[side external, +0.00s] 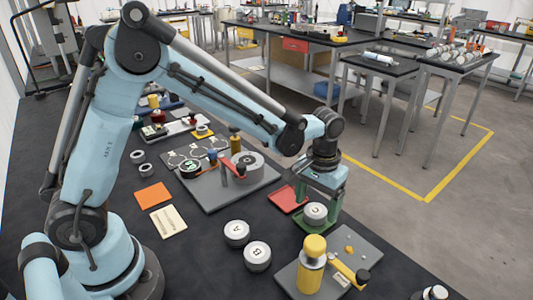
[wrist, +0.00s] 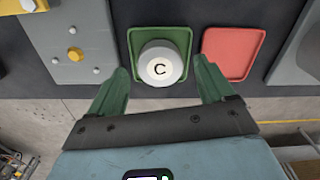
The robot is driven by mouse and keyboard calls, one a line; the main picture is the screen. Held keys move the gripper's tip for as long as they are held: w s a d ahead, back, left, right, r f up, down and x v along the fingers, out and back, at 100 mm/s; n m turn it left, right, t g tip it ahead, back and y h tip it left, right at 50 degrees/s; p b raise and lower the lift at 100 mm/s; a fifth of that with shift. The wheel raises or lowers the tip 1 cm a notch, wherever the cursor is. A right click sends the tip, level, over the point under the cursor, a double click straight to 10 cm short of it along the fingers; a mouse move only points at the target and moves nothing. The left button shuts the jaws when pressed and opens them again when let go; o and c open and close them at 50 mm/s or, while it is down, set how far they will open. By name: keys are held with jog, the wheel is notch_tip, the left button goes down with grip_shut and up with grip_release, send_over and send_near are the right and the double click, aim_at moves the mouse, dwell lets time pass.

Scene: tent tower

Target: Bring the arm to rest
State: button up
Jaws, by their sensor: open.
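My gripper (side external: 322,195) is open, its green fingers just above and around the green tray. In the wrist view the two fingertips (wrist: 160,75) are spread on either side of a silver round weight marked C (wrist: 161,68). The weight sits on the green tray (wrist: 138,38). The fingers look apart from the weight, with nothing between them but it. In the side view the weight C (side external: 315,212) shows under the gripper on the green tray (side external: 313,228).
A red tray (side external: 287,199) lies beside the green one. Weights A (side external: 236,233) and B (side external: 257,256) stand on the dark table. A grey plate with a yellow-topped cylinder (side external: 311,265) is in front. Another grey plate (side external: 212,196) holds a round device behind.

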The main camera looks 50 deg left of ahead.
jog(key=shift+f, duration=0.1)
jog(key=shift+f, duration=0.3)
notch_tip(320, 180, up, 11)
notch_tip(320, 180, down, 12)
jog(key=shift+f, duration=0.15)
notch_tip(320, 180, up, 10)
jog(key=s+a+r, duration=0.5)
jog(key=a+r, duration=0.2)
jog(key=a, duration=0.4)
jog(key=a+f, duration=0.2)
jog(key=a, duration=0.2)
jog(key=w+a+f, duration=0.1)
jog(key=a+f, duration=0.2)
jog(key=a, duration=0.1)
jog(key=w+a+f, duration=0.1)
jog(key=a+f, duration=0.2)
jog(key=a, duration=0.1)
jog(key=shift+f, duration=0.15)
jog(key=shift+d+f, duration=0.1)
jog(key=shift+f, duration=0.7)
